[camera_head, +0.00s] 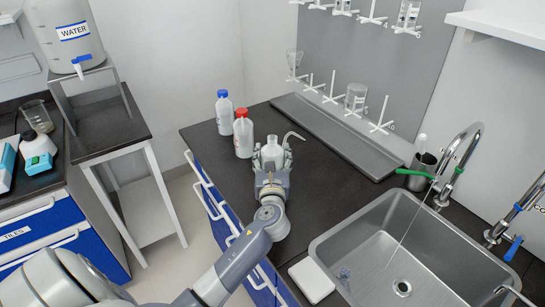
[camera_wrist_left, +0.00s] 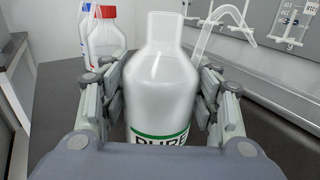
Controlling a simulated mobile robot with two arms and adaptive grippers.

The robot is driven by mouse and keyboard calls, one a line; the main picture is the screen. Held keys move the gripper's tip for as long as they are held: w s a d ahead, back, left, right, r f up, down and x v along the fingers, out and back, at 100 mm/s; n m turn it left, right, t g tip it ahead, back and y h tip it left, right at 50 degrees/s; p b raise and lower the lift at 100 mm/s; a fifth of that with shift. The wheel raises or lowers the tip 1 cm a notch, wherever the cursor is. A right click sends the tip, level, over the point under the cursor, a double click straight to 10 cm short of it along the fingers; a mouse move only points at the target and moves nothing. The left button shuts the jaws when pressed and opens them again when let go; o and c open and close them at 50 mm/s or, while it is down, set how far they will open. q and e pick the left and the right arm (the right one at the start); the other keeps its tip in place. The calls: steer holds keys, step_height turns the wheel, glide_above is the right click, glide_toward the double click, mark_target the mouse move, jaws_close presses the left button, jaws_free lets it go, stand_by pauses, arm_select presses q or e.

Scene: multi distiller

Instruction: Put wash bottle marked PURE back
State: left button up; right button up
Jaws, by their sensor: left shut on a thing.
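The wash bottle marked PURE (camera_wrist_left: 160,85) is white and translucent, with a green-edged label and a bent spout tube. It stands upright between the fingers of my left gripper (camera_wrist_left: 160,110), which is shut on it. In the head view the wash bottle (camera_head: 272,150) is at the dark counter, right of the two capped bottles, with my left gripper (camera_head: 271,172) around its lower part. The bottle's base is hidden, so I cannot tell whether it touches the counter. My right gripper is not in view.
A blue-capped bottle (camera_head: 225,113) and a red-capped bottle (camera_head: 243,134) stand close left of the wash bottle. A drying rack with glassware (camera_head: 355,97) hangs behind, above a grey tray (camera_head: 335,134). A sink (camera_head: 345,240) and a white block (camera_head: 312,280) are at right.

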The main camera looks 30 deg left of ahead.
arm_select(q)
steer(key=shift+f, duration=0.1)
steer(key=shift+f, duration=0.15)
steer(key=o, duration=1.6)
steer(key=b+v, duration=0.1)
steer(key=v, duration=1.1)
